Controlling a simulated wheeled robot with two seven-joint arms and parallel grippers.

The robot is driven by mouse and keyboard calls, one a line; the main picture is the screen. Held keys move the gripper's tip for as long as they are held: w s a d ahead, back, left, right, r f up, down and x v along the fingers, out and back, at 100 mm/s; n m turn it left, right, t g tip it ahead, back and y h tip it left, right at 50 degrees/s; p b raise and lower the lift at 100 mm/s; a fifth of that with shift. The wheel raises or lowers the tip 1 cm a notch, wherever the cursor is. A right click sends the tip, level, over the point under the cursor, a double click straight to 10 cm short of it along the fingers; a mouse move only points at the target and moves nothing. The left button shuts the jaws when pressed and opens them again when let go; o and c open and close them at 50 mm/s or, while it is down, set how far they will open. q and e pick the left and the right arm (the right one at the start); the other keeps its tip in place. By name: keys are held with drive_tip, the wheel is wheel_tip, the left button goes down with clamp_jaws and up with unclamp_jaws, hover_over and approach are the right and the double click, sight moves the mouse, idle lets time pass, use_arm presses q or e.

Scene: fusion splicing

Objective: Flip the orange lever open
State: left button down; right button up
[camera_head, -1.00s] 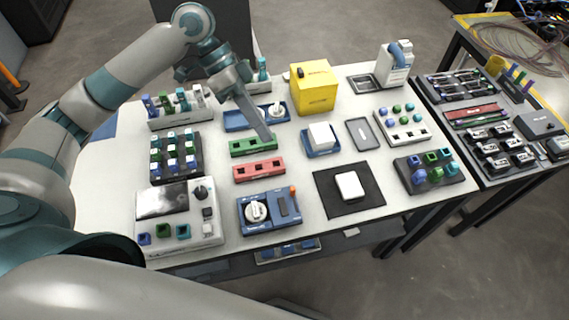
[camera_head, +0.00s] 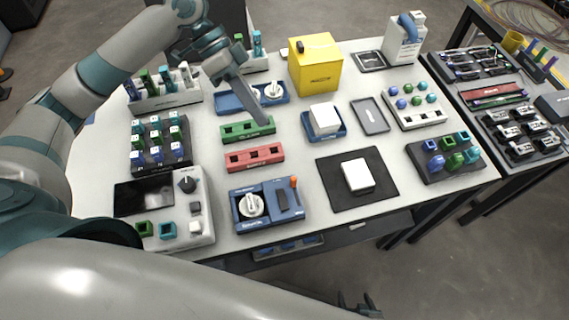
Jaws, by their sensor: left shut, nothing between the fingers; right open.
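The orange lever (camera_head: 294,183) stands up at the right back of a blue device (camera_head: 269,220) with a white round dial, near the table's front edge. My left gripper (camera_head: 264,120) is shut and empty, pointing down over the green slotted block, behind and to the left of the lever and apart from it. My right gripper (camera_head: 360,304) shows only as dark fingertips at the bottom edge, open, in front of the table and below its top. The rest of it is hidden.
A red slotted block (camera_head: 254,158) lies behind the blue device. A black mat (camera_head: 340,192) with a white block lies to its right, and a white console (camera_head: 192,216) with a screen to its left. A yellow box (camera_head: 316,70) stands at the back.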

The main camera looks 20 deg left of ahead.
use_arm(q)
drive_tip(key=shift+f, duration=0.2)
use_arm(e)
drive_tip(key=shift+w+a+r, duration=0.2)
drive_tip(key=shift+w+r, duration=0.05)
drive_tip(key=shift+w, duration=0.2)
use_arm(q)
drive_tip(key=shift+d+f, duration=0.1)
